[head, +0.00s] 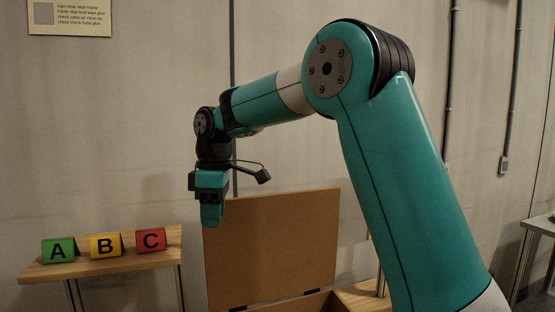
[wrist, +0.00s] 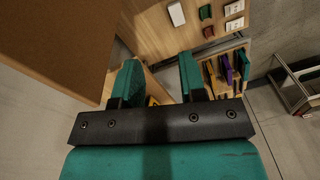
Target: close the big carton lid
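The big carton's lid (head: 270,245) is a brown panel standing upright, hinged along its lower edge by two dark hinges. Only a strip of the carton (head: 315,304) shows at the bottom of the head view; the rest is out of frame. My gripper (head: 212,222) points down near the lid's upper left corner in the head view; I cannot tell how far apart they are in depth. In the wrist view, my gripper's two fingers (wrist: 158,75) are apart with nothing held between them. A brown panel (wrist: 55,40), apparently the lid, fills the upper left there.
A wooden shelf (head: 110,262) at left holds green A, yellow B and red C blocks (head: 106,246). The wrist view shows a wooden surface (wrist: 160,25) with small white, green and red items, dark and purple items (wrist: 226,70) below, and a metal frame (wrist: 295,85) at right.

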